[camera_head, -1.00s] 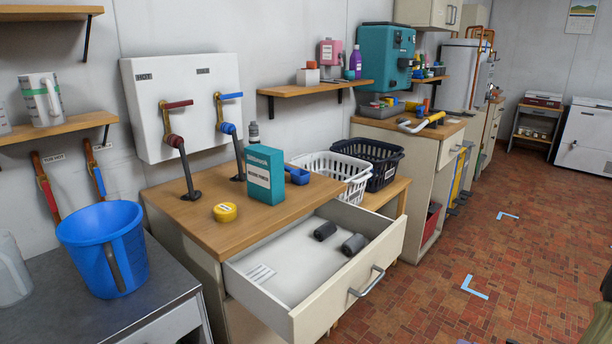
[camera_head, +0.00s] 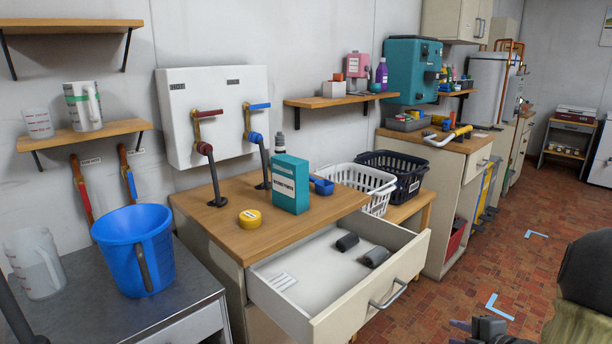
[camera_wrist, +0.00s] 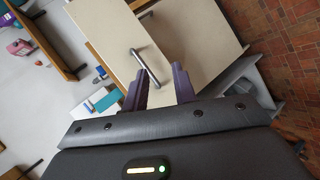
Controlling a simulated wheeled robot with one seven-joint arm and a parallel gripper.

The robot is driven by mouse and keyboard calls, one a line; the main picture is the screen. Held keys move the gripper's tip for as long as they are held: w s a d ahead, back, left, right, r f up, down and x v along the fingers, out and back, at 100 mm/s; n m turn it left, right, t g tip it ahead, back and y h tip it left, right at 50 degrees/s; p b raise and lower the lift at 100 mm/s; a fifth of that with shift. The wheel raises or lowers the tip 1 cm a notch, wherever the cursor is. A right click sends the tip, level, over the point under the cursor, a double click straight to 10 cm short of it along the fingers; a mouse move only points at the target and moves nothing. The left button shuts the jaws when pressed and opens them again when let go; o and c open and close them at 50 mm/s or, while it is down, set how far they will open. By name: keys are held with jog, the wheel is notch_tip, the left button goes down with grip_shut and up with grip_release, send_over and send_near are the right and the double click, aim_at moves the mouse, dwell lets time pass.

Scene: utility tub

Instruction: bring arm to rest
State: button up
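My gripper (camera_wrist: 160,88) is open in the wrist view, its two purple fingers apart with nothing between them. In the head view part of my gripper (camera_head: 478,328) shows at the bottom edge, to the right of the open drawer (camera_head: 318,291) and apart from it. The drawer is pulled out under a wooden counter (camera_head: 225,215) and holds two dark cylinders and a white label. The wrist view shows a cream front with a metal handle (camera_wrist: 145,66) beyond the fingers.
A teal box (camera_head: 290,184), a yellow tin (camera_head: 250,218) and a blue scoop (camera_head: 322,186) stand on the counter. A blue bucket (camera_head: 135,250) is at left. Two baskets stand behind the drawer. The tiled floor (camera_head: 450,300) at right looks mostly clear.

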jog(key=a+m+g+h, duration=0.4)
jog(key=a+m, duration=0.4)
jog(key=m, duration=0.2)
jog(key=s+a+m+g, duration=0.5)
jog(key=s+a+m, duration=0.3)
jog(key=s+a, duration=0.5)
notch_tip(320, 180, up, 28)
jog(key=w+p, duration=0.1)
jog(key=p, duration=2.8)
jog(key=shift+w+a+y, duration=0.15)
jog(key=shift+w+y, duration=0.05)
jog(key=shift+y, duration=0.2)
